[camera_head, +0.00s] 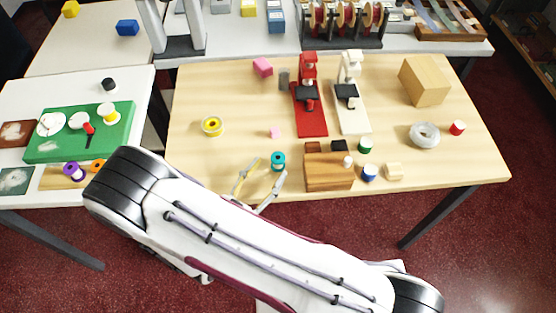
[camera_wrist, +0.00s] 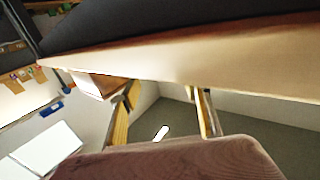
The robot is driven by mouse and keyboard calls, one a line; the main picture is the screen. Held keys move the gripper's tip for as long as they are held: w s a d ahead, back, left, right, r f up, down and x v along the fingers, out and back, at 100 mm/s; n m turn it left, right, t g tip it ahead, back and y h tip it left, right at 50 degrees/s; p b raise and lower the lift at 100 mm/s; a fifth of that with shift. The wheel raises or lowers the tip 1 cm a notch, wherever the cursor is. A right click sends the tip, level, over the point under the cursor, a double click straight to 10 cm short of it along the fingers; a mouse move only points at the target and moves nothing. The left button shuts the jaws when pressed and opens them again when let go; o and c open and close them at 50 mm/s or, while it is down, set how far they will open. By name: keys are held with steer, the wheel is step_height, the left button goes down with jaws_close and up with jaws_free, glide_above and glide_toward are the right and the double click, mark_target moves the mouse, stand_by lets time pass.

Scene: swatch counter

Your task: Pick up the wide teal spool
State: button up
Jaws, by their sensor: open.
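The teal spool (camera_head: 278,161) stands on the wooden table near its front edge, left of a brown wooden block. My gripper (camera_head: 265,168) is open and empty at the table's front edge. Its fingers point towards the table, with the right fingertip close to the spool in the picture; I cannot tell whether they touch. In the wrist view my gripper's two fingers (camera_wrist: 166,110) show apart, with nothing seen between them but background. I cannot make out the teal spool in the wrist view.
The wooden block (camera_head: 330,172) is right of the teal spool, with a blue spool (camera_head: 370,173) and a green spool (camera_head: 365,145) beyond it. A yellow spool (camera_head: 212,127) stands left. The table between them is clear.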

mark_target(274, 163)
steer(key=shift+w+d, duration=0.15)
steer(key=shift+w, duration=0.05)
steer(key=shift+w+d, duration=0.1)
steer(key=shift+w, duration=0.05)
steer(key=shift+x, duration=2.4)
steer(key=shift+d+r, duration=0.1)
steer(key=c, duration=1)
